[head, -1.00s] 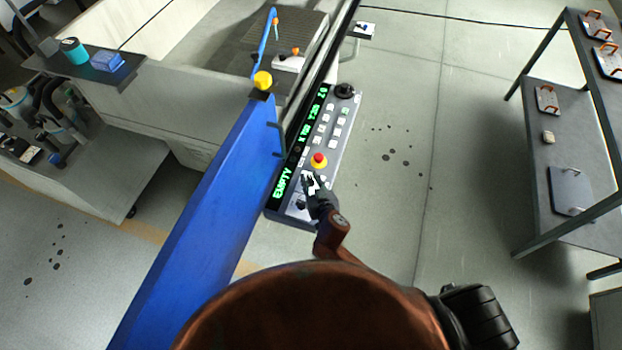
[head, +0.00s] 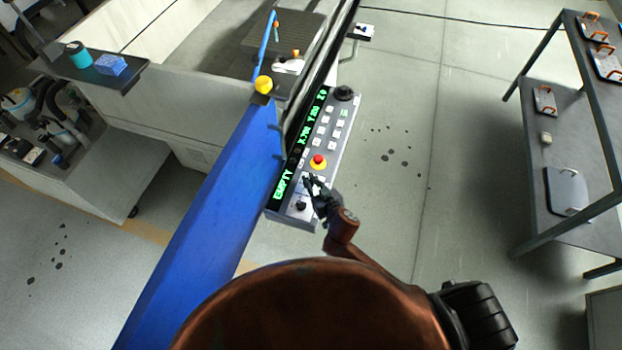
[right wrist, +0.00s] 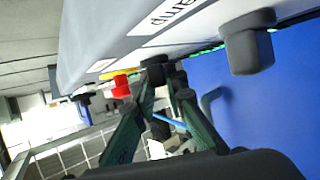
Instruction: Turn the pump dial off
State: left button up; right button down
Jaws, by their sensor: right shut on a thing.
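The control panel (head: 333,135) has a green readout, white keys and a red stop button on yellow (head: 318,161). My right gripper (head: 309,181) is at the panel's near end, below the stop button, with its fingers shut on a small dark dial that they mostly hide. In the right wrist view my fingers (right wrist: 166,79) close at the panel face beside the red button (right wrist: 121,86). Another black dial (head: 301,206) sits nearer the panel's end and shows large in the right wrist view (right wrist: 249,45). An upside-down label (right wrist: 175,14) ending in "mp" lies between the dials. My left gripper is not in view.
A blue machine wall (head: 205,220) with a yellow knob (head: 264,84) runs along the panel's left side. A dark shelf rack (head: 555,165) with plates stands at the right. The floor between the panel and rack is clear.

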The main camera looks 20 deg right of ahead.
jog(key=n+y+p, duration=0.1)
jog(key=n+g+y+p, duration=0.1)
jog(key=p, duration=0.1)
jog(key=shift+w+d+r+n+y, duration=0.1)
jog(key=shift+d+r+n+y, duration=0.05)
jog(key=shift+r+n+y, duration=0.25)
jog(key=shift+f+n+g+y+p, duration=0.15)
jog(key=shift+n+g+y+p, duration=0.35)
jog(key=shift+n+y+p, duration=0.35)
jog(key=shift+n+g+y, duration=0.3)
jog(key=shift+n+y, duration=0.15)
jog(key=shift+y, duration=0.1)
jog(key=shift+f+n+g+y, duration=0.2)
jog(key=shift+n+g+y, duration=0.4)
jog(key=shift+n+y, duration=0.1)
jog(key=shift+n+g+y+b, duration=0.75)
jog(key=shift+n+g+y, duration=0.05)
jog(key=shift+n, duration=0.3)
jog(key=shift+a, duration=0.2)
jog(key=c, duration=1.9)
grip_release()
jog(key=shift+c, duration=0.2)
